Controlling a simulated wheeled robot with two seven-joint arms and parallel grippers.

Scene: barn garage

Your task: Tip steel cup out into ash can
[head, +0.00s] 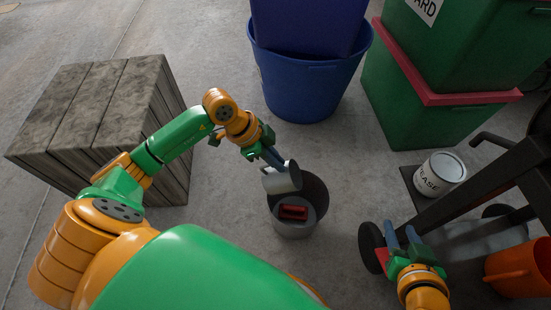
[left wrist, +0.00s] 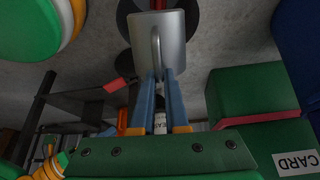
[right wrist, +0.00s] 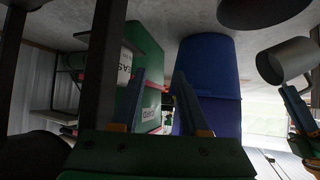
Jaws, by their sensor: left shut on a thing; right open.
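The steel cup (head: 280,182) is a grey metal cup, held tilted on its side above the ash can. My left gripper (head: 270,158) is shut on its handle, which shows between the fingers (left wrist: 167,74) in the left wrist view. In the right wrist view the cup (right wrist: 292,58) shows a dark open mouth. The ash can (head: 294,231) is a round grey can on the floor, its rim partly hidden by the cup. A dark red block-like thing (head: 293,212) lies inside it. My right gripper (head: 403,236) is open and empty, right of the can.
A wooden crate (head: 85,95) stands at left. A blue tub (head: 300,88) and green bins (head: 410,100) stand behind. A grease tin (head: 441,174), a dark metal frame (head: 470,180) and an orange bucket (head: 518,272) crowd the right. Floor between crate and can is clear.

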